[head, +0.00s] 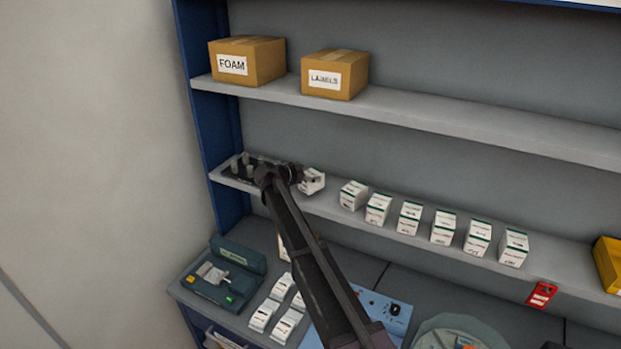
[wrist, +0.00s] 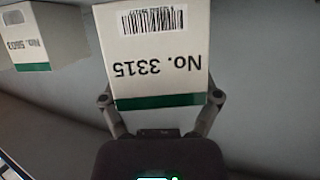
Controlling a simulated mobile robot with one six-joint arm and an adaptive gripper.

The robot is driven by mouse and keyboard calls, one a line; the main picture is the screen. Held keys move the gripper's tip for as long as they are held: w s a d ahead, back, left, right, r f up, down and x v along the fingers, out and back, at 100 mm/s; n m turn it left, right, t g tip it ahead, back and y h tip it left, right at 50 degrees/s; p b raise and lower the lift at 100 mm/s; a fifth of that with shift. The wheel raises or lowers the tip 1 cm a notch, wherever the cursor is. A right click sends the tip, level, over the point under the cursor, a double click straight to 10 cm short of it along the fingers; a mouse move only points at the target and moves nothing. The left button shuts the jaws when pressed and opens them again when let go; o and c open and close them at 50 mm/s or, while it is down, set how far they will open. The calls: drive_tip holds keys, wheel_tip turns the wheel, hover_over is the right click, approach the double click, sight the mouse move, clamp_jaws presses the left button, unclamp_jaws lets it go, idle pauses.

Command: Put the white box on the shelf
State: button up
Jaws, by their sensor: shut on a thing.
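My gripper (head: 292,173) is at the middle shelf (head: 330,208), near its left end. It is shut on a white box (head: 312,182) with a green band. In the wrist view the box (wrist: 160,50) reads "No. 3315" upside down, with a barcode, and a finger of my gripper (wrist: 161,98) lies on each side of it. The held box is at the left end of a row of white boxes. Whether its base touches the shelf I cannot tell.
Several similar white boxes (head: 378,208) stand to the right on the shelf; one, "No. 5603" (wrist: 45,35), is close in the wrist view. A dark tray (head: 240,172) lies left. Cartons (head: 335,74) stand above. More white boxes (head: 263,316) lie on the counter below.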

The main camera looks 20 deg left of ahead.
drive_tip(key=shift+f+b, duration=0.6)
drive_tip(key=shift+b, duration=0.05)
drive_tip(key=o, duration=1.1)
drive_tip(key=shift+d, duration=0.1)
drive_tip(key=shift+r+p, duration=0.3)
drive_tip(key=shift+r+p, duration=0.45)
drive_tip(key=p+v, duration=0.4)
drive_tip(key=v, duration=0.8)
